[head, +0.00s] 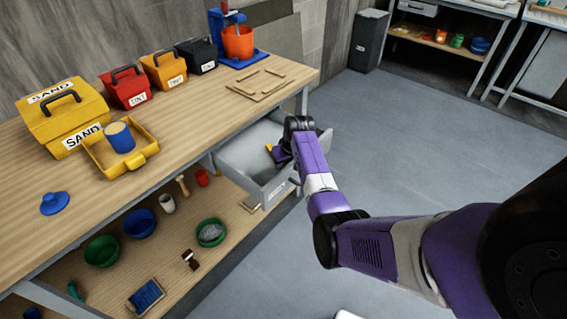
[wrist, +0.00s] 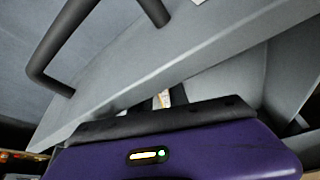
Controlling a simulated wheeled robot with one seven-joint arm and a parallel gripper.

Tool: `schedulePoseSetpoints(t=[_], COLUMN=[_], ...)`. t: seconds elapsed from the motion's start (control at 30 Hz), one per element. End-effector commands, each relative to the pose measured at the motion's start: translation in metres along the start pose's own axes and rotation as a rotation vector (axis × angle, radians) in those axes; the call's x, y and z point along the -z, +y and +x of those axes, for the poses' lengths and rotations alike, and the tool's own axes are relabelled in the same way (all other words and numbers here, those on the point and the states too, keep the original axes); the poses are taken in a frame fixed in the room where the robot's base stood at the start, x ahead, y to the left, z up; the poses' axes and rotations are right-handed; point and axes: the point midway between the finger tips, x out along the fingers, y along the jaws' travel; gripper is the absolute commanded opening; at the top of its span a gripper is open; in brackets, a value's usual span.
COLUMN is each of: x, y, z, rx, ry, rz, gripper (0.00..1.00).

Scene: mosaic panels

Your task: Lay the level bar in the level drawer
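The level drawer (head: 240,160) is a grey drawer pulled out from under the wooden bench, and its grey walls also show in the wrist view (wrist: 205,45). My gripper (head: 280,154) is down inside the drawer opening, near its right side. A small yellow piece (head: 269,148) shows beside the gripper; it may be part of the level bar, but most of it is hidden. In the wrist view, the dark fingertips (wrist: 163,99) are mostly hidden behind my purple hand, with a small pale and orange patch between them. I cannot tell whether they grip anything.
The bench top (head: 200,120) holds a yellow sand box (head: 65,115), tint boxes, a yellow tray (head: 140,150) and a wooden frame (head: 258,85). A lower shelf (head: 120,255) carries bowls, cups and brushes. The floor (head: 410,150) to the right is clear.

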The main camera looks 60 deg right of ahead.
Motion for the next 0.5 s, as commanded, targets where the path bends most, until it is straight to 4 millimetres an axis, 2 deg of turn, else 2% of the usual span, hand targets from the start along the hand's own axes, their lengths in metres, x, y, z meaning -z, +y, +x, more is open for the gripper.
schedulePoseSetpoints(t=[0.33,0.5], x=[0.000,0.002], y=[0.000,0.000], z=[-0.001,-0.012], rx=[0.000,-0.001], ry=[-0.001,0.002], rz=[0.000,0.000], gripper=[0.29,0.29])
